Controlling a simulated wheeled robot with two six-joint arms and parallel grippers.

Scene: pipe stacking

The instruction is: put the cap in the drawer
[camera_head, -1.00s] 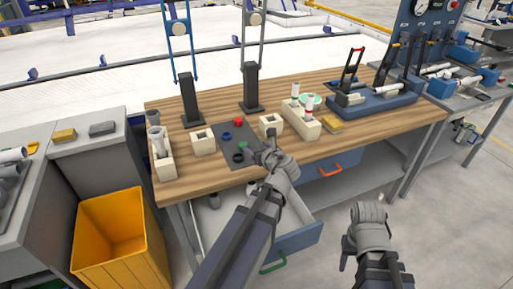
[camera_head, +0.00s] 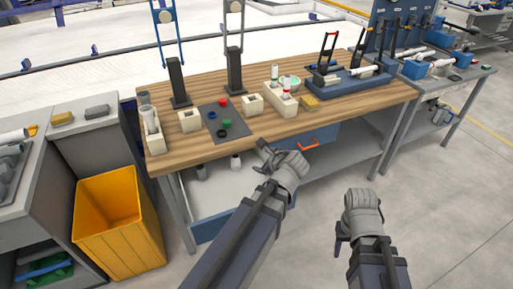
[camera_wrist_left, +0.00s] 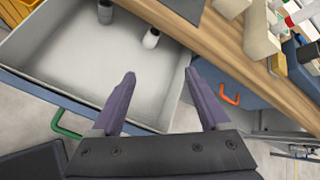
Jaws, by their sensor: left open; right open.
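Red (camera_head: 222,101), blue (camera_head: 211,114), green (camera_head: 226,123) and black (camera_head: 223,133) caps lie on a grey mat (camera_head: 238,128) on the workbench. The left drawer (camera_head: 208,231) is pulled out below the bench edge; its green handle (camera_wrist_left: 66,127) shows in the left wrist view. In it stand a dark grey piece (camera_wrist_left: 105,11) and a white piece with a dark end (camera_wrist_left: 151,38). My left gripper (camera_head: 263,152) is open and empty at the bench's front edge, beside the drawer; its fingers (camera_wrist_left: 160,78) show nothing between them. My right gripper (camera_head: 341,236) hangs open and empty in front of the bench.
Small holder blocks (camera_head: 190,121) and a rack of white pipes (camera_head: 281,100) stand on the wooden bench top (camera_head: 180,152). A closed drawer with an orange handle (camera_head: 308,143) is right of the open one. A yellow bin (camera_head: 118,225) stands at left.

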